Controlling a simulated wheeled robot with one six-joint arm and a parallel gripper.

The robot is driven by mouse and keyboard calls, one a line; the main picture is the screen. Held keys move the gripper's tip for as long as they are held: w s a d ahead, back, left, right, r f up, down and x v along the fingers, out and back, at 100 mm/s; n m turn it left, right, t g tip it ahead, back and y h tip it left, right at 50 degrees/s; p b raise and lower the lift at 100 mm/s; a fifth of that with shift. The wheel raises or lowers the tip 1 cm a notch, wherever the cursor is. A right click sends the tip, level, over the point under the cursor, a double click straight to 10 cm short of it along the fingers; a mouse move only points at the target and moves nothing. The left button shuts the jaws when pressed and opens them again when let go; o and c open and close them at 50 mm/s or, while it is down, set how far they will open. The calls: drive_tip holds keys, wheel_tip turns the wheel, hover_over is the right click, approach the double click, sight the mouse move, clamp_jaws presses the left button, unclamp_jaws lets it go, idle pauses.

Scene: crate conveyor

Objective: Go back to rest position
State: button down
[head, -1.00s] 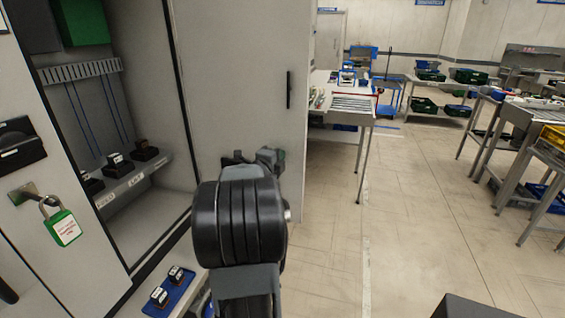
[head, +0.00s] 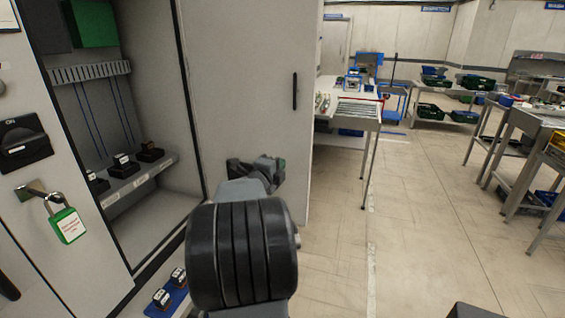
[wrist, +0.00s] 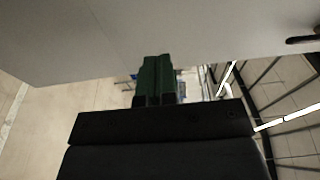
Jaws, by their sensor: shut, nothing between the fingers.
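My gripper (wrist: 157,80) shows in the wrist view with its two green fingers side by side, shut and empty. In the head view my gripper (head: 279,170) is partly hidden behind my own black wrist joint. It is in front of the grey cabinet door panel (head: 245,100), apart from any object I can make out.
An open cabinet at left holds several black modules on a shelf (head: 140,180). A green padlock (head: 68,225) hangs at its left. A blue tray (head: 168,303) with small black parts is below. A roller table (head: 358,112) stands beyond the door.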

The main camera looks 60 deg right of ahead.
drive_tip(key=shift+s+a, duration=0.15)
drive_tip(key=shift+a, duration=1.15)
drive_tip(key=shift+s+a, duration=0.1)
drive_tip(key=shift+a, duration=1.15)
drive_tip(key=w+a+f+n+t+y, duration=0.55)
drive_tip(key=w+n+t, duration=0.2)
drive_tip(key=n, duration=0.35)
drive_tip(key=w+a+f+n+t+y+p, duration=0.1)
drive_tip(key=w+a+f+n+y, duration=0.3)
drive_tip(key=a+n+y, duration=0.45)
drive_tip(key=s+a+r+n+g+y+p, duration=0.1)
drive_tip(key=s+a+n, duration=0.1)
drive_tip(key=a+n, duration=0.3)
drive_tip(key=s+a+n+g+y+p, duration=0.1)
drive_tip(key=a+n, duration=0.5)
drive_tip(key=a, duration=0.7)
drive_tip(key=s+a+r+n+g+y+p, duration=0.1)
drive_tip(key=s+a+n+g+y+p, duration=0.1)
drive_tip(key=s+a+n, duration=0.3)
drive_tip(key=a+g+p, duration=0.1)
drive_tip(key=a, duration=0.2)
drive_tip(key=shift+s+a+r+n, duration=0.25)
drive_tip(key=shift+a+r+n, duration=0.05)
drive_tip(key=shift+a+n, duration=0.1)
